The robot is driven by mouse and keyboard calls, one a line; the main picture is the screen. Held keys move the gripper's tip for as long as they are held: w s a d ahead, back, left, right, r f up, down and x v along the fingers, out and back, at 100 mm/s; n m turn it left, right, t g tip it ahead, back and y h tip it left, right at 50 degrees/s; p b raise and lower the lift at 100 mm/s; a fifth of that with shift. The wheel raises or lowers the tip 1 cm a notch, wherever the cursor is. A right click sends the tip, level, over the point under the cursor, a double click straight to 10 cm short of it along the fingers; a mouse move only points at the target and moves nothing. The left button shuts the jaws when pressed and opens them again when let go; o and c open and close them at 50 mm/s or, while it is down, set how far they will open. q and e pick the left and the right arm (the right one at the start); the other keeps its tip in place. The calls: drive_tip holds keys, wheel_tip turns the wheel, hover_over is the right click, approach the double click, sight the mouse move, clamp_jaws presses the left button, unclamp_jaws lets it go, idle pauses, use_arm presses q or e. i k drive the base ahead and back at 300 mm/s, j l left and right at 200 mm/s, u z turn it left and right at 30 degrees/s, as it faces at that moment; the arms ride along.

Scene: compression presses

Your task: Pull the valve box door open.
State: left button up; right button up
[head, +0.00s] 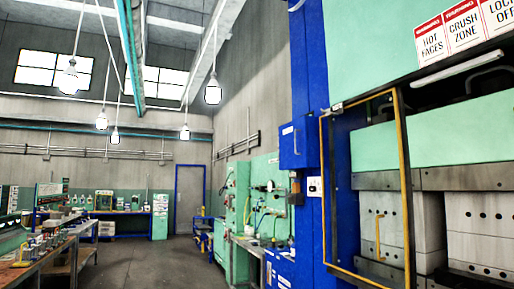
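A small blue box (300,146) is mounted on the blue column of the press, right of centre in the head view. It looks like the valve box, and its front appears shut. A small pale label and a thin vertical mark, perhaps a handle, show on it, but they are too small to be sure. Neither of my grippers is in view.
The press (458,148) fills the right side, with a yellow-edged guard frame (405,190) in front of its platens. Green cabinets (237,205) stand beyond the column. Workbenches (45,262) line the left. The floor (150,265) between is clear.

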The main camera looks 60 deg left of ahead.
sight(293, 150)
drive_tip(key=u, duration=1.45)
drive_tip(key=i+j, duration=0.2)
drive_tip(key=i, duration=0.2)
drive_tip(key=i+j, duration=0.2)
drive_tip(key=i, duration=0.15)
drive_tip(key=i+j, duration=0.2)
drive_tip(key=i, duration=0.2)
